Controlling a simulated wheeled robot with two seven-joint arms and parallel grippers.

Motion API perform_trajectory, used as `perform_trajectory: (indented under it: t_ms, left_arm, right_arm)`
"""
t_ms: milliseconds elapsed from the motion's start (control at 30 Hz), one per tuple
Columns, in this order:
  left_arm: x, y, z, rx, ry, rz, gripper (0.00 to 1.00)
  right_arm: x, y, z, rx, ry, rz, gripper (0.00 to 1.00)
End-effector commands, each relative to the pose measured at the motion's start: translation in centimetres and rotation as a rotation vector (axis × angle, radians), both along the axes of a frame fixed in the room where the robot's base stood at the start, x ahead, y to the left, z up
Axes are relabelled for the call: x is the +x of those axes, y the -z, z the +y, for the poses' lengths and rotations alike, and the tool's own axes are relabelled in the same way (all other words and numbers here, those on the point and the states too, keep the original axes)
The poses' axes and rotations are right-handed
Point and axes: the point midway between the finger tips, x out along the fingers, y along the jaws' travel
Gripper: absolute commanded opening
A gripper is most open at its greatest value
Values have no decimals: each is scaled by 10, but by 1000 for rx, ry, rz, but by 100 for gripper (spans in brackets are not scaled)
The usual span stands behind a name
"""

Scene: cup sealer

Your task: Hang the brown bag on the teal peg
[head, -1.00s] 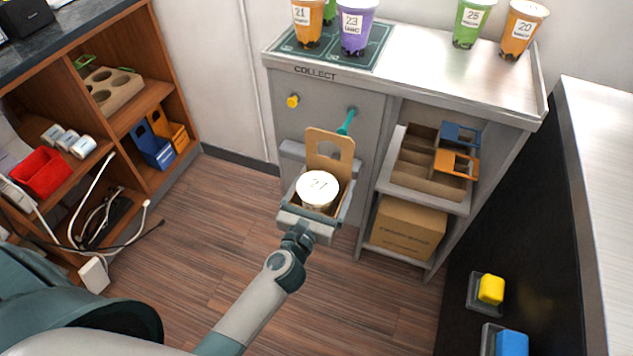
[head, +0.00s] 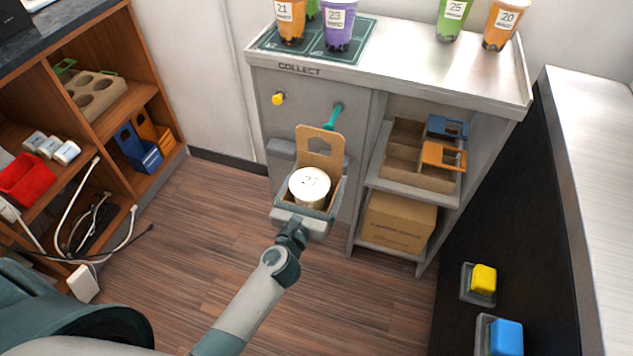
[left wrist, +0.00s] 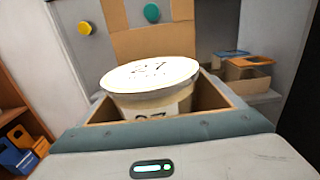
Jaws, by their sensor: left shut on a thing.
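The brown bag (head: 320,140) is an open carrier with a tall back panel that has a handle hole. A white-lidded cup marked 27 (head: 309,186) stands in it; bag (left wrist: 215,98) and cup (left wrist: 150,85) also show in the left wrist view. My left gripper (head: 303,215) is shut on the bag and holds it upright in front of the cabinet. My right gripper is not in view.
A yellow peg (head: 278,98) is left of the teal one. The counter (head: 420,70) above holds several drinks. Right of the pegs, shelves hold a divided tray (head: 400,165) and a cardboard box (head: 398,222). A wooden shelf unit (head: 110,130) stands left; floor between is clear.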

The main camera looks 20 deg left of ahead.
Motion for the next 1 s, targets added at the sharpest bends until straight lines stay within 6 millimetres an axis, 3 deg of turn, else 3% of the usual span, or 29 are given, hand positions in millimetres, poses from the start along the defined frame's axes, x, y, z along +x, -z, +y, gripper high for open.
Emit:
perform_trajectory:
  t_ms: [1000]
  left_arm:
    - [48, 2, 0, 0, 1, -5, 65]
  right_arm:
    - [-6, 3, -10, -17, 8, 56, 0]
